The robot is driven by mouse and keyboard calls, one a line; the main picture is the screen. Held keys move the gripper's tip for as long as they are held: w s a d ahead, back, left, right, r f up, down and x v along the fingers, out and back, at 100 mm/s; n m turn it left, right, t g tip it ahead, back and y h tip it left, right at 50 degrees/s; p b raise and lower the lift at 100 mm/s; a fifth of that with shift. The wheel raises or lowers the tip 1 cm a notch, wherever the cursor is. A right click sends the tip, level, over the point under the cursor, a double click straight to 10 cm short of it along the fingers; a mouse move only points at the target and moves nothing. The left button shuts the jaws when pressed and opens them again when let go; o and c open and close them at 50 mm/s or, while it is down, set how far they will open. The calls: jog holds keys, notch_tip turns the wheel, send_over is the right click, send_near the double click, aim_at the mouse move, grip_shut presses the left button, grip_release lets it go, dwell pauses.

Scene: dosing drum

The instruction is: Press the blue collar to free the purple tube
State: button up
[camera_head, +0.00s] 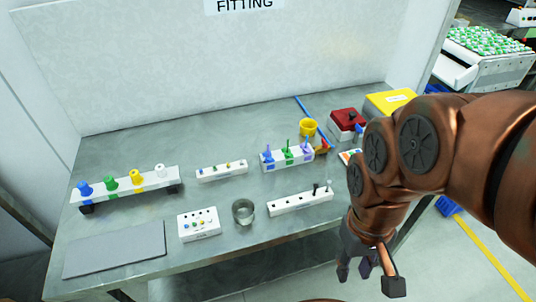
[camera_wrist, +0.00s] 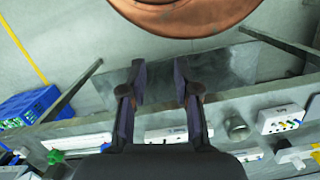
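A white block (camera_head: 272,165) toward the back of the steel table holds blue, green and purple upright pieces. The purple tube (camera_head: 306,147) appears to be the thin piece at its right end. A blue piece (camera_head: 268,156) stands at its left end. A blue collar is too small to make out for sure. My gripper (camera_head: 368,272) hangs at the table's front right edge, apart from the block and empty. In the wrist view its two fingers (camera_wrist: 160,80) are spread with nothing between them.
A long rack (camera_head: 125,187) with blue, green, yellow and white pieces stands left. A metal cup (camera_head: 243,211), white blocks (camera_head: 199,224), a yellow cup (camera_head: 308,127) and a red box (camera_head: 346,123) stand around the table. The grey mat (camera_head: 115,249) at front left is bare.

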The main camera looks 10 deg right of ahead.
dwell(0.3)
grip_shut()
dwell(1.3)
